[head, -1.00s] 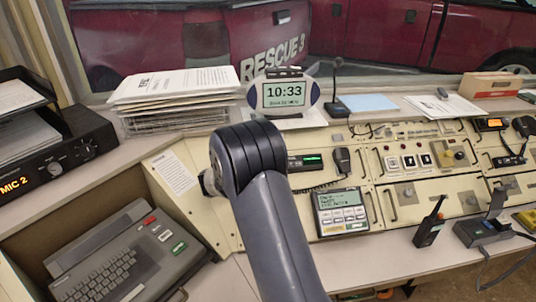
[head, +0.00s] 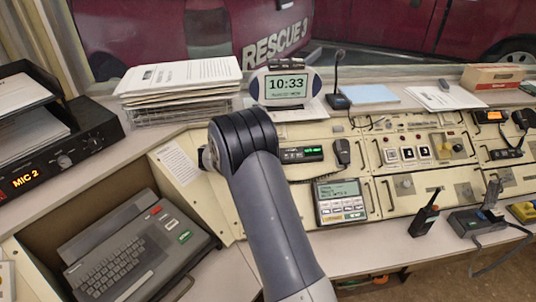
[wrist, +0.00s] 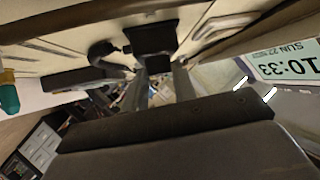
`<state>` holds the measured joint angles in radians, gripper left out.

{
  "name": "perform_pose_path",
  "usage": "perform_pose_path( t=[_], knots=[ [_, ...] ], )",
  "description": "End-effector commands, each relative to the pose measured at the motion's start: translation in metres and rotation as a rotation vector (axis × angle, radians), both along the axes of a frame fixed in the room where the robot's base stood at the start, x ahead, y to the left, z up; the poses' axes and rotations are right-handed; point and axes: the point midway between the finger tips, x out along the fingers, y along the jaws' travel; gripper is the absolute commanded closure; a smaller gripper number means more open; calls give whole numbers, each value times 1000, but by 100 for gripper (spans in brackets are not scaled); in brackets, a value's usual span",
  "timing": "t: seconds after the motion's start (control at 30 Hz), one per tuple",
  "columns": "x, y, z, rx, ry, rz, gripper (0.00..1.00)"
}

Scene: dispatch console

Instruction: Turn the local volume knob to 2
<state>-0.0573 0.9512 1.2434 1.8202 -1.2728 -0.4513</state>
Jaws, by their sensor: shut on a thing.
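My gripper (wrist: 159,68) shows in the wrist view, its two fingers reaching up to a dark, blocky knob-like thing (wrist: 153,38) on the cream panel (wrist: 60,57). The jaws are shut on this thing. Its label, pointer and scale cannot be read, so I cannot tell its setting or confirm that it is the local volume knob. In the head view my arm's dark joint hides the gripper and the part of the console (head: 372,200) behind it.
The clock (head: 286,86) stands on the shelf behind my arm; it also shows upside down in the wrist view (wrist: 288,64). A handset (head: 342,152) and a display unit (head: 340,201) are right of the arm. A keyboard machine (head: 135,250) sits left. Papers (head: 180,77) are stacked behind.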

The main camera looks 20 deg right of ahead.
Motion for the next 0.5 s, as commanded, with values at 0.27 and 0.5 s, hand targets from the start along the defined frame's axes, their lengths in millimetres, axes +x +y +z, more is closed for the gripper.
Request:
perform_pose_path(
  t=[0.27, 0.5],
  knots=[
    [0, -1, 1, -2, 0, -1, 55],
    [0, 0, 0, -1, 0, 0, 52]
  ],
)
